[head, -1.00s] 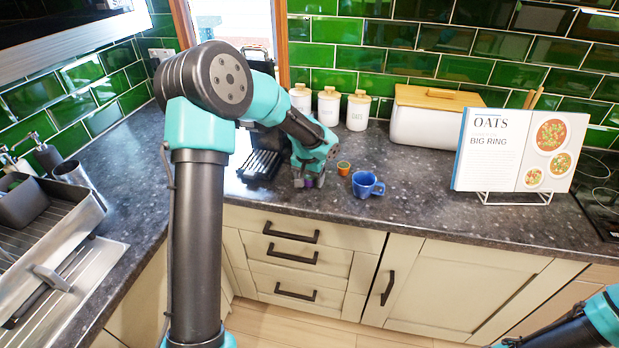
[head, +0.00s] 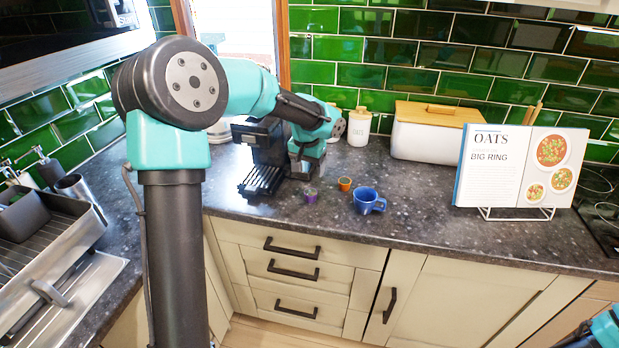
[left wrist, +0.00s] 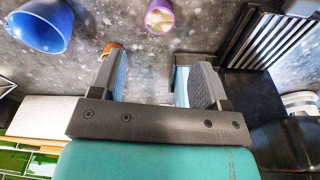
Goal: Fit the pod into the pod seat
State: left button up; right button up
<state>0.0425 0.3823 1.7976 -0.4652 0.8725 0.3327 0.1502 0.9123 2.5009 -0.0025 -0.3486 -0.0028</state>
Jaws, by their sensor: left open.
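A small purple pod (head: 311,196) stands on the dark counter; it also shows in the left wrist view (left wrist: 159,17). A small orange pod (head: 345,184) stands to its right; in the left wrist view the left finger partly covers it. The black coffee machine (head: 262,180) is left of the pods, partly behind my left arm. I cannot make out the pod seat. My left gripper (head: 303,170) is open and empty beside the machine, apart from the purple pod; its two fingers (left wrist: 158,70) are spread in the left wrist view. My right gripper is out of view.
A blue mug (head: 367,201) stands right of the orange pod. A cookbook (head: 515,165) is on a stand at right. The counter front of the pods is clear.

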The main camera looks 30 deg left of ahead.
pick_arm(q)
jog(key=shift+r, duration=0.5)
jog(key=shift+o, duration=0.5)
jog(key=r+n, duration=0.1)
jog(key=n, duration=0.6)
jog(key=w+d+r+n+g, duration=0.1)
jog(key=r+n, duration=0.1)
jog(key=n, duration=0.6)
jog(key=w+r+n+g+y, duration=0.1)
jog(key=r+n, duration=0.1)
jog(key=n, duration=0.5)
jog(key=shift+w+d+n, duration=0.1)
jog(key=shift+d+n, duration=0.2)
jog(key=shift+n, duration=0.1)
